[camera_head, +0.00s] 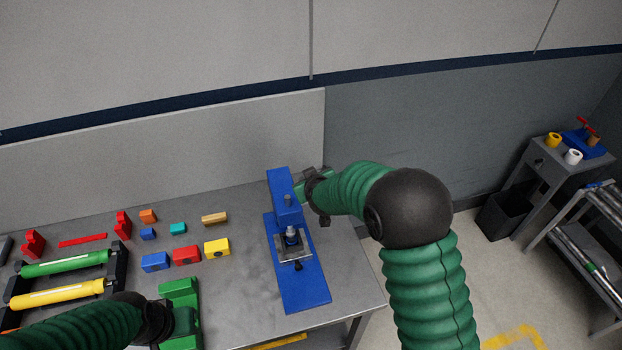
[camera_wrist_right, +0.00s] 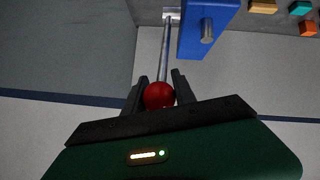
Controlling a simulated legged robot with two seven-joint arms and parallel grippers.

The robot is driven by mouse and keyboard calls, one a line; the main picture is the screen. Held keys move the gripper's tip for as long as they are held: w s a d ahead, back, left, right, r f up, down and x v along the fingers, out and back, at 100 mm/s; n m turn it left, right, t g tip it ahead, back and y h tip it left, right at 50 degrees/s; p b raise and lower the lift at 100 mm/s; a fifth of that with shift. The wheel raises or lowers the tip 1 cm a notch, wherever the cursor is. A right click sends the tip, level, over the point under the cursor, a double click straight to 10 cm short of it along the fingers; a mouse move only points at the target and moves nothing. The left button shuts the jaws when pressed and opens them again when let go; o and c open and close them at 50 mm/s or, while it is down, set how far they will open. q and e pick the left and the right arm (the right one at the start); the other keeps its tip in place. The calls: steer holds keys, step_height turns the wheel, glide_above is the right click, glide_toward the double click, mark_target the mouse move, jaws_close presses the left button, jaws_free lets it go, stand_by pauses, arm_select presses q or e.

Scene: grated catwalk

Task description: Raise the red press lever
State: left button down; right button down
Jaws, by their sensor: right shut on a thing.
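The blue press (camera_head: 299,283) stands on the right part of the grey table, its upright column at the back. In the right wrist view the lever is a metal rod (camera_wrist_right: 165,50) running from the blue press body (camera_wrist_right: 208,25) to a round red knob (camera_wrist_right: 157,97). My right gripper (camera_wrist_right: 159,88) is shut on this knob, one dark finger on each side. In the head view the right gripper (camera_head: 314,184) is beside the press's upper right side, and the knob is hidden. My left gripper (camera_head: 181,312) is low over the table, left of the press; its fingers are not clear.
Several coloured blocks, including a yellow one (camera_head: 217,247) and a blue one (camera_head: 155,262), lie left of the press. A black rack (camera_head: 118,267) with green and yellow tubes is farther left. A wall stands behind the table. A cart (camera_head: 592,240) is at far right.

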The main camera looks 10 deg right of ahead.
steer(key=c, duration=1.4)
jaws_free()
steer(key=shift+s+f, duration=0.1)
steer(key=shift+f, duration=0.1)
steer(key=shift+c, duration=0.2)
steer(key=shift+o, duration=2)
steer(key=shift+w+f, duration=0.1)
steer(key=shift+w, duration=0.4)
arm_select(q)
steer(key=shift+w+r+p, duration=0.2)
steer(key=shift+r+p, duration=0.15)
steer(key=shift+p, duration=0.15)
arm_select(e)
steer(key=v, duration=1.6)
steer(key=shift+s+r, duration=0.25)
arm_select(q)
steer(key=shift+w, duration=0.1)
arm_select(e)
steer(key=shift+w, duration=0.1)
steer(key=shift+c, duration=0.2)
